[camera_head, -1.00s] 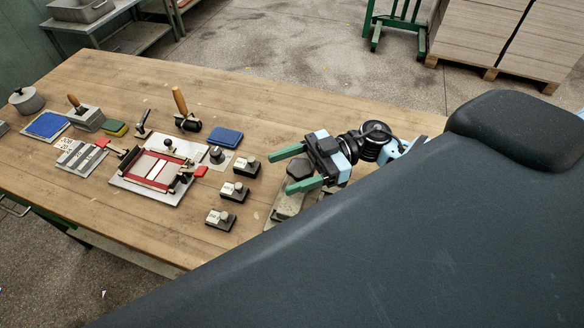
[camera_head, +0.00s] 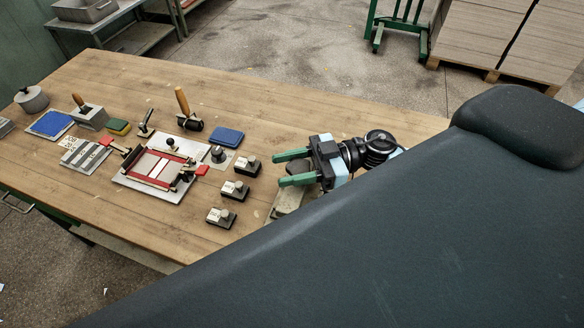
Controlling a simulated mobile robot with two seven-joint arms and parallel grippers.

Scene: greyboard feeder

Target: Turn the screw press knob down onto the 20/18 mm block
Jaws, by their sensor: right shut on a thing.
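The screw press (camera_head: 288,203) stands near the front edge of the table, right of the small knobbed blocks. Its lower part is partly hidden by the dark shape in the foreground. Its dark knob (camera_head: 298,168) sits between the green fingers of my right gripper (camera_head: 278,170), which is shut on it from the right. Three small black-and-white blocks with grey knobs, a far one (camera_head: 247,166), a middle one (camera_head: 235,190) and a near one (camera_head: 221,216), stand left of the press. Their labels are too small to read, so I cannot tell which is the 20/18 mm block. My left gripper is out of view.
A red-framed fixture on a metal plate (camera_head: 137,186) lies mid-table. A blue pad (camera_head: 227,137), a wooden-handled roller (camera_head: 188,118) and a ruled grey plate (camera_head: 80,160) lie around it. The table (camera_head: 330,112) is bare behind my right gripper.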

